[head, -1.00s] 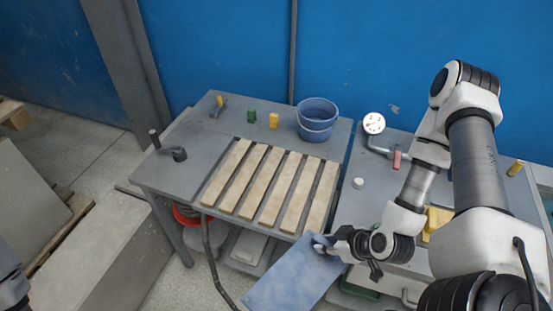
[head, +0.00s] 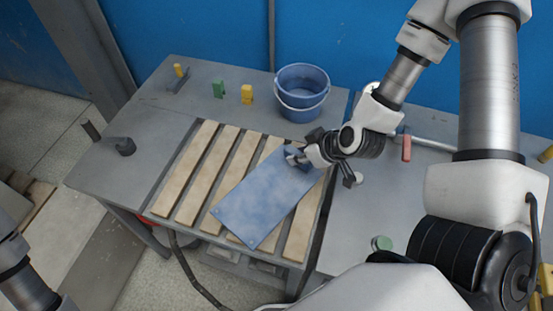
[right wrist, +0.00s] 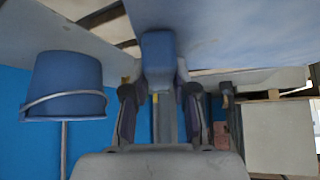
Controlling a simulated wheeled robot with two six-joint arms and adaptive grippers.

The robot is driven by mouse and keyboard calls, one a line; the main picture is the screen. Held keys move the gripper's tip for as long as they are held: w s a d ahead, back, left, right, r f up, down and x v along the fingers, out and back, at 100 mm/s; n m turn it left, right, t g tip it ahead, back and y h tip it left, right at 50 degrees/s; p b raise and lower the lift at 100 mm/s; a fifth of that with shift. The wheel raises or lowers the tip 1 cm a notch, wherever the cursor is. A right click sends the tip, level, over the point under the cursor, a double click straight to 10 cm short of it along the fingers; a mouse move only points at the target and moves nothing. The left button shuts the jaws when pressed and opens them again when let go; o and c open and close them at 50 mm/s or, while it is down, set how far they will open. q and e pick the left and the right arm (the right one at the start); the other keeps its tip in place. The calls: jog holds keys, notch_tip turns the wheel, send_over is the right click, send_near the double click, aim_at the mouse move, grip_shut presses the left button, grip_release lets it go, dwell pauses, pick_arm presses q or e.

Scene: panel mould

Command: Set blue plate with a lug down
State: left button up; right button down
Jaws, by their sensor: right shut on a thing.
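The blue plate (head: 262,200) is a flat, mottled blue rectangle over the right-hand part of the pale wooden slats (head: 205,175) in the head view. It lies slanted, its near corner towards the table's front edge. I cannot tell whether it touches the slats. My right gripper (head: 298,158) is at the plate's far right corner, shut on its lug. The blue lug (right wrist: 158,55) shows between the two fingers in the right wrist view. Only part of my left arm shows at the lower left of the head view; its gripper is out of view.
A blue bucket (head: 302,92) stands behind the slats, with a yellow block (head: 247,95) and a green block (head: 218,89) left of it. A red-handled tool (head: 406,148) lies on the right.

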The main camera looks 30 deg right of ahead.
aim_at(281, 146)
jog(key=shift+w+f+b, duration=0.45)
jog(key=shift+w+b, duration=0.1)
jog(key=shift+w, duration=0.1)
jog(key=shift+w+f+b, duration=0.4)
jog(key=shift+w+b, duration=0.15)
jog(key=shift+w, duration=0.05)
jog(key=w, duration=0.1)
jog(key=w+a+r+p, duration=0.1)
jog(key=w, duration=0.2)
jog(key=shift+w+a+r+p, duration=0.2)
jog(key=shift+w+p, duration=0.05)
jog(key=shift+p, duration=0.05)
notch_tip(281, 146, down, 4)
jog(key=shift+w+d+r, duration=0.1)
jog(key=shift+w+r, duration=0.05)
jog(key=shift+r, duration=0.1)
jog(key=shift+f, duration=0.2)
pick_arm(q)
notch_tip(281, 146, down, 2)
jog(key=shift+s+d+f, duration=0.1)
jog(key=shift+s, duration=0.05)
pick_arm(e)
jog(key=c, duration=0.9)
grip_release()
